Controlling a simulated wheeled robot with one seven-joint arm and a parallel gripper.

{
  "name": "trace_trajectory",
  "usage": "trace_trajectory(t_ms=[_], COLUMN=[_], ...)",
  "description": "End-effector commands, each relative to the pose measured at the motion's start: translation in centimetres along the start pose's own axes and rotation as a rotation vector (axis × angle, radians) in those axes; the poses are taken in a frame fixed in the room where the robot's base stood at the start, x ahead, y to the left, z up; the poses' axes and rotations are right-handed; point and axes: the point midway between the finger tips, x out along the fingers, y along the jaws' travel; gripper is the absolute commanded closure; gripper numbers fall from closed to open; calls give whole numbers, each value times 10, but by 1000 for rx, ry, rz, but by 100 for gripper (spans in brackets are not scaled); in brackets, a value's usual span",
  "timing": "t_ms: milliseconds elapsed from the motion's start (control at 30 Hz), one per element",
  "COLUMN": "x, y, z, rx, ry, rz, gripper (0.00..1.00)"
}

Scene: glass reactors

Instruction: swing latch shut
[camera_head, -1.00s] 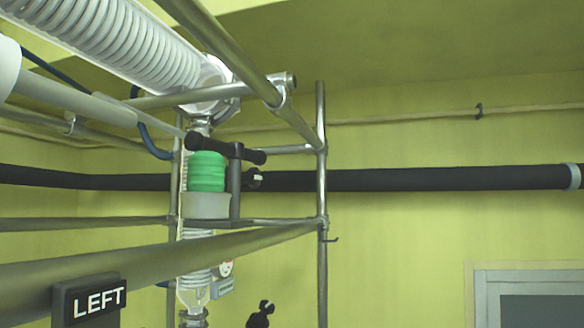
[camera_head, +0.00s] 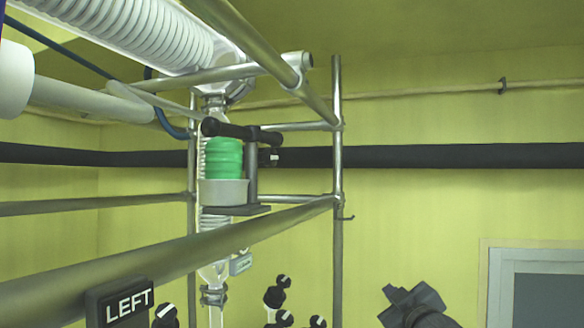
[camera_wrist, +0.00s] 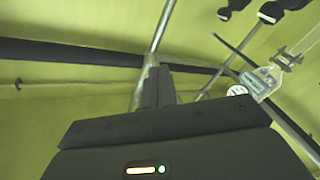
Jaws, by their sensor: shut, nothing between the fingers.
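A black bar (camera_head: 240,130), which looks like the latch, lies across just above a green ribbed container (camera_head: 224,158). It sits on an upright grey post (camera_head: 250,178) with a small black knob (camera_head: 269,157) beside it. I cannot tell whether the bar is fastened. The container stands in a grey cup (camera_head: 223,192) on the metal frame. My gripper (camera_head: 392,296) is low at the right in the head view, well below and to the right of the bar. In the wrist view my gripper's fingers (camera_wrist: 157,84) are together and empty. I cannot make out the bar there.
Metal rails (camera_head: 190,255) and an upright pole (camera_head: 337,190) stand around the container. Several black knobs (camera_head: 277,293) are below. A "LEFT" sign (camera_head: 125,303) hangs at lower left. A dark pipe (camera_head: 440,156) runs along the wall. The wrist view shows a round gauge (camera_wrist: 237,91).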

Motion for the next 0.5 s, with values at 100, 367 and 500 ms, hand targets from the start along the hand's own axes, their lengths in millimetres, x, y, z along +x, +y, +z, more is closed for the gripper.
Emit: trace_trajectory(t_ms=[100, 367, 500], x=[6, -46, -80], y=[45, 70, 62], z=[-93, -245, -277], rx=[-192, -654, -846], ry=[298, 870, 1058], rz=[26, -48, -132], gripper=[100, 100, 100])
